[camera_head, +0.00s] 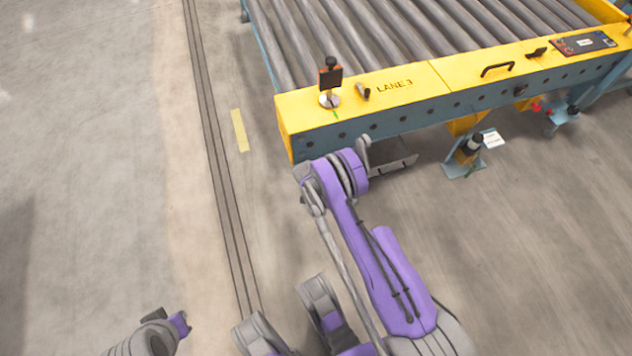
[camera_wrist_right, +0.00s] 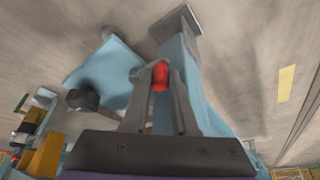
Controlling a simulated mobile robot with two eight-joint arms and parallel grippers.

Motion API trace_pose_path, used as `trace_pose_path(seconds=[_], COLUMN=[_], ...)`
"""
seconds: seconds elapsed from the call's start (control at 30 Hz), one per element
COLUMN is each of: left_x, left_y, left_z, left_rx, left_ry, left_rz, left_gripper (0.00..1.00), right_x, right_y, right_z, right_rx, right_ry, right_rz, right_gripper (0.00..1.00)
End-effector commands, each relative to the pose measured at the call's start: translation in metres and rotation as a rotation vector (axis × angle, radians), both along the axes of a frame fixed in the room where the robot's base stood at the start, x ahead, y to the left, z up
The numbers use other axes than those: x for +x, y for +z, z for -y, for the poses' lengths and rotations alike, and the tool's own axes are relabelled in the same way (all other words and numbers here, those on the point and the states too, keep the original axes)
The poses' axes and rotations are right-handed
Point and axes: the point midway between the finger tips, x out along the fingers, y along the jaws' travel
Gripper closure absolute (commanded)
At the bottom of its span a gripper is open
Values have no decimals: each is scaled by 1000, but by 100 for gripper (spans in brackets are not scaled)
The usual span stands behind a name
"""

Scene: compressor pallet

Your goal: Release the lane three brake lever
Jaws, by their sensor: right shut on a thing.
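The lane three label (camera_head: 395,86) is on the yellow front beam of the roller conveyor. My right arm reaches up to the beam's left end, and its fingers are hidden under the beam in the head view. In the right wrist view my right gripper (camera_wrist_right: 160,100) is shut on a red-ended lever (camera_wrist_right: 160,76). The red end shows between the two grey fingers, in front of a light blue leg (camera_wrist_right: 178,55). The rest of the lever is hidden.
An orange-black device on a post (camera_head: 330,78) and a small grey knob (camera_head: 362,90) stand on the beam. A black handle (camera_head: 497,69) and a control panel (camera_head: 584,42) are further right. A yellow-and-black floor unit (camera_head: 468,150) stands below. Floor to the left is clear.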

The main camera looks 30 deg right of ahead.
Motion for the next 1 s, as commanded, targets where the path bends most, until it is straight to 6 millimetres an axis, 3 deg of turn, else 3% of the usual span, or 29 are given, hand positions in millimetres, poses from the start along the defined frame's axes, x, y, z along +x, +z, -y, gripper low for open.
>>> trace_pose_path(seconds=[0.27,1.0], left_x=[-1,-1], left_y=[3,7], left_z=[0,0], left_rx=[0,0], left_ry=[0,0], left_rz=[-1,-1], left_gripper=[100,100], right_x=[-11,-44], right_y=[1,1], right_z=[1,16], right_rx=[0,2], right_ry=[177,871], right_rz=[0,2], right_gripper=[100,100])
